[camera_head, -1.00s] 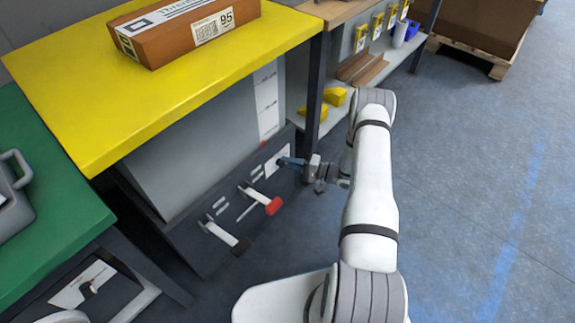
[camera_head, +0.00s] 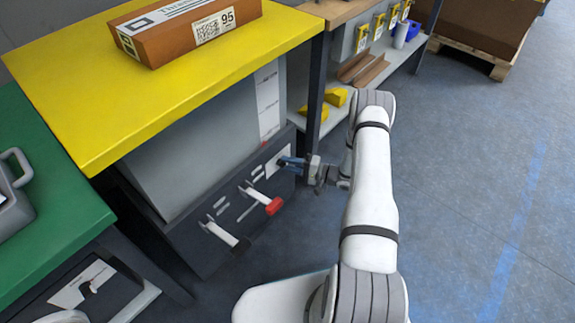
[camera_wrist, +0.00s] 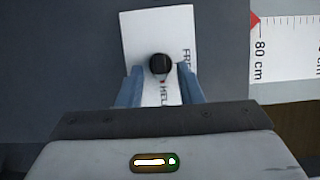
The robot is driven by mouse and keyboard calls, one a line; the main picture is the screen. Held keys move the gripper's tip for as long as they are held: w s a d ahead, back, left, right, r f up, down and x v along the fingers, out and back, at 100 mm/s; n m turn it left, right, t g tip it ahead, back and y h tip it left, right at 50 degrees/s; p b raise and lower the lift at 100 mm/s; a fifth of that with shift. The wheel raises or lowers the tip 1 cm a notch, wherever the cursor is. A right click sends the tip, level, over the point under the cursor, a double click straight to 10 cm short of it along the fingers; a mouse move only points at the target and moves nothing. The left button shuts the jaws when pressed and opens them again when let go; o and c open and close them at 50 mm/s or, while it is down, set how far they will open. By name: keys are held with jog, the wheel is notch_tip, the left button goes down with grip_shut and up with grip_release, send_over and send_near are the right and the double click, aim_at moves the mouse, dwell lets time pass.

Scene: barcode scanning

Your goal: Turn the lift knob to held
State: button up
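The lift knob (camera_wrist: 160,65) is a round black knob on a white label plate (camera_wrist: 135,40) in the wrist view. A small pale and red mark shows at its lower edge. The label reads "FR…" at the right and "HEL…" below the knob; the rest is hidden. My gripper (camera_wrist: 159,70) has its two blue fingers on either side of the knob, with a visible gap on each side. It is open. In the head view my gripper (camera_head: 288,162) is at the white plate on the dark panel, and its fingers hide the knob.
The dark panel (camera_head: 222,209) also carries a red-ended lever (camera_head: 272,206) and a black-ended lever (camera_head: 239,246) left of my gripper. A yellow tabletop (camera_head: 150,105) bearing a brown box (camera_head: 190,30) overhangs it. A height scale (camera_wrist: 285,45) is at the right.

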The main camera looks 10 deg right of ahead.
jog(key=shift+d, duration=0.1)
jog(key=p+v, duration=0.2)
jog(key=v, duration=0.5)
jog(key=shift+s+d, duration=0.25)
